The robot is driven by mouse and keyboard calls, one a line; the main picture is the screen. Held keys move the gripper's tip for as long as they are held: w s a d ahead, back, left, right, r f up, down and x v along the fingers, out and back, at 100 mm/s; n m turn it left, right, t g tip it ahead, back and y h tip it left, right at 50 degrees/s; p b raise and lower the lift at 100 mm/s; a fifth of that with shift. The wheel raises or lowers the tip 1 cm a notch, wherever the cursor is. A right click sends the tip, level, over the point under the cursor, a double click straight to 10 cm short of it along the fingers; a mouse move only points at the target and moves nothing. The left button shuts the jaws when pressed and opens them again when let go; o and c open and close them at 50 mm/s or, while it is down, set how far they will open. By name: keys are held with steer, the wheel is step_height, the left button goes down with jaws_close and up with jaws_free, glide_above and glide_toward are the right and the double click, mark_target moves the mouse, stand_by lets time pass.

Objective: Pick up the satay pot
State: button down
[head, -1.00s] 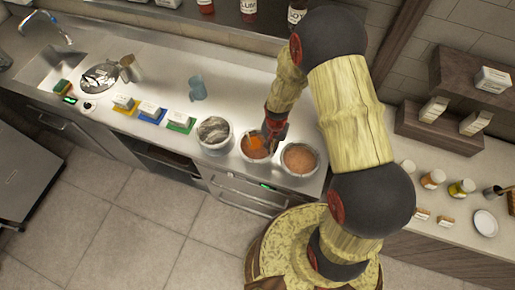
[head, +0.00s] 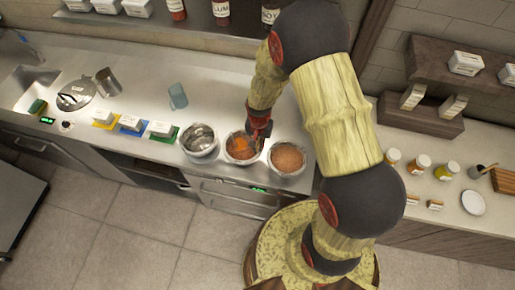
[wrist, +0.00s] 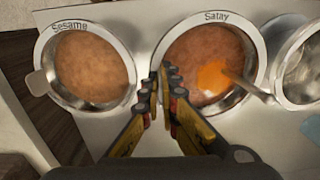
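The satay pot (head: 229,158) is the middle of three round metal pots on the counter. In the wrist view the satay pot (wrist: 256,104) holds brown sauce and carries the label "Satay" on its rim. An orange ladle (wrist: 216,76) lies in it with its handle over the right rim. My gripper (head: 259,124) is low at the pot's right side. In the wrist view the fingertips of my gripper (wrist: 162,72) are close together, one on each side of the pot's near-left wall, and look shut on it. I cannot see the pot's base.
The sesame pot (wrist: 45,62) stands close beside my gripper, on the other side from the satay pot. A third metal pot (head: 200,142) stands left of the satay pot in the head view. Labelled boxes on coloured mats lie further left.

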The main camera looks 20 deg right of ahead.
steer(key=s+d+r+b, duration=0.1)
steer(key=s+d+r, duration=0.2)
steer(key=s+r, duration=0.7)
steer(key=s, duration=0.3)
steer(key=shift+s+r+b, duration=0.3)
steer(key=shift+r, duration=0.1)
steer(key=shift+d, duration=0.1)
steer(key=shift+w+f, duration=0.1)
steer(key=shift+w+f+b, duration=0.2)
steer(key=shift+w+b, duration=0.15)
steer(key=shift+b, duration=0.05)
